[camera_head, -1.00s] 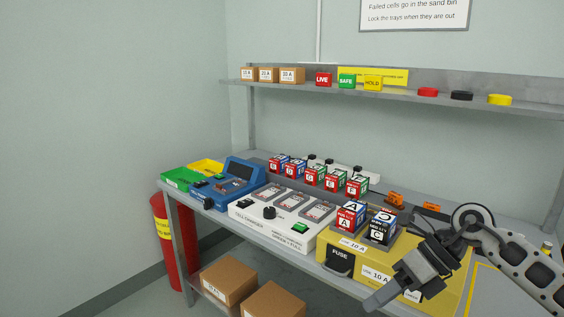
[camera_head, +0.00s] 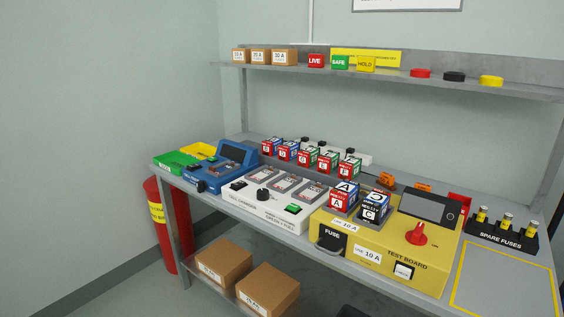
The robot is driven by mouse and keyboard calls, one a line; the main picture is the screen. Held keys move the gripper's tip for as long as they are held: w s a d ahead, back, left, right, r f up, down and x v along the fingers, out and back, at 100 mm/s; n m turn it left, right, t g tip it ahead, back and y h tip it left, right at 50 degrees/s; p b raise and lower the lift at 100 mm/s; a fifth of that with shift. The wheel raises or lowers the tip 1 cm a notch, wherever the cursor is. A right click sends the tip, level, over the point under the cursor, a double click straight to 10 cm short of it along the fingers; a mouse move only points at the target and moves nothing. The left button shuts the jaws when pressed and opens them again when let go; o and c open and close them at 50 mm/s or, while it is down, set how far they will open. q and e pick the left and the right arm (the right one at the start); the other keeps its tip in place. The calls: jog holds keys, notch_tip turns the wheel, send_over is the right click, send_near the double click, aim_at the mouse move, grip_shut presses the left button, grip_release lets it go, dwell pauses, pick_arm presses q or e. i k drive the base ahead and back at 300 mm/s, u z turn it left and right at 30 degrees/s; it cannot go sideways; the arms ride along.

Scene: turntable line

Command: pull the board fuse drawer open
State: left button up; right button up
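The yellow test board (camera_head: 385,250) stands at the front of the bench, right of the middle. Its fuse drawer (camera_head: 331,242) is a black front marked FUSE with a handle, at the board's left end. The drawer looks shut, flush with the board front. Cells A (camera_head: 341,198) and C (camera_head: 372,207) sit on top of the board. A red knob (camera_head: 416,234) and a grey screen (camera_head: 428,206) are on the board's right part. Neither of my grippers shows in the head view now.
A white cell charger (camera_head: 270,203) stands directly left of the board, with a blue device (camera_head: 222,167) beyond it. Spare fuses (camera_head: 502,232) stand in a black holder at the right. A yellow-outlined area (camera_head: 505,280) in front of them is bare. Cardboard boxes (camera_head: 222,262) lie on the lower shelf.

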aim_at(331, 242)
jog(key=u, duration=0.55)
jog(key=k, duration=1.3)
jog(key=z, duration=0.15)
jog(key=i, duration=0.6)
jog(key=z, duration=0.5)
jog(key=i, duration=0.95)
jog(key=u, duration=0.5)
